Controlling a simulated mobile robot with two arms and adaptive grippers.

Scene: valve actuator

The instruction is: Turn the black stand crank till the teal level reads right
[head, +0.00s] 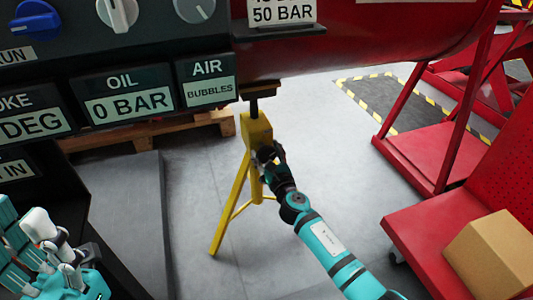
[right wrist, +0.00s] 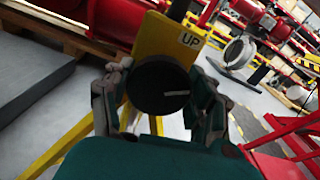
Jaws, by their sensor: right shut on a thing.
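The black round stand crank (right wrist: 158,85) is on the yellow stand (right wrist: 160,36), below a label reading UP, and has a pale line on its face. My right gripper (right wrist: 158,100) is shut on it, one finger at each side. In the head view my right gripper (head: 268,155) is at the upper part of the yellow stand (head: 257,130) and hides most of the crank. The AIR display (head: 208,91) reads BUBBLES. I cannot make out a separate teal level. White and teal parts, likely my left gripper (head: 65,265), show at the lower left.
The stand supports a large red body (head: 350,40). A dark panel with knobs and displays (head: 120,100) overhangs the left. A wooden pallet (head: 150,133) is behind. A red cart with a cardboard box (head: 495,255) stands right. Grey floor is clear around the stand's legs.

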